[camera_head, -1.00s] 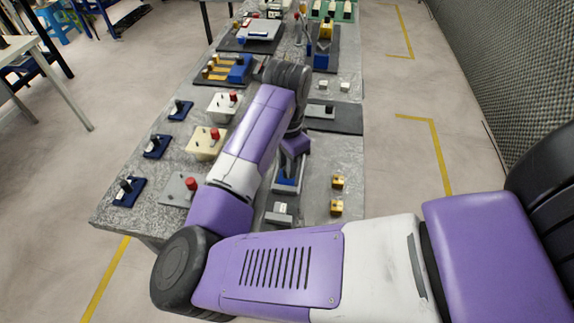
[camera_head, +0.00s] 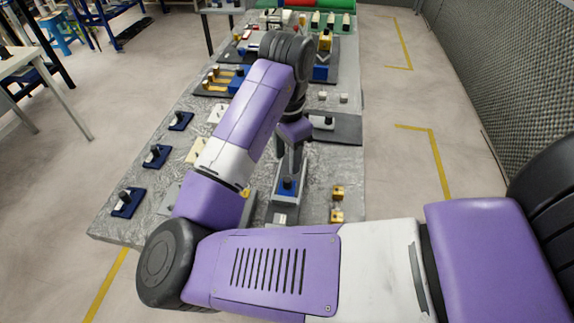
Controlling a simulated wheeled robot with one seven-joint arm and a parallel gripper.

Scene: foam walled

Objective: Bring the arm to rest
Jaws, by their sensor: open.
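My purple, white and black arm crosses the foreground from the right, bends at a black elbow at lower left and reaches up over the grey work table (camera_head: 110,228). My gripper (camera_head: 290,172) hangs down from the wrist at the table's middle. It is small and dark here, with its fingertips hard to make out. Just below it in the picture is a grey fixture (camera_head: 303,190) with a blue block (camera_head: 287,188). I cannot tell the height between gripper and block. Nothing shows held in the jaws.
Blue pads with dark knobs (camera_head: 127,202) line the table's left edge, with pale boxes (camera_head: 196,149) partly behind my forearm. Small brass blocks (camera_head: 337,192) stand right of the fixture. Trays of parts fill the far end. Floor right of the table is clear to a mesh wall (camera_head: 510,75).

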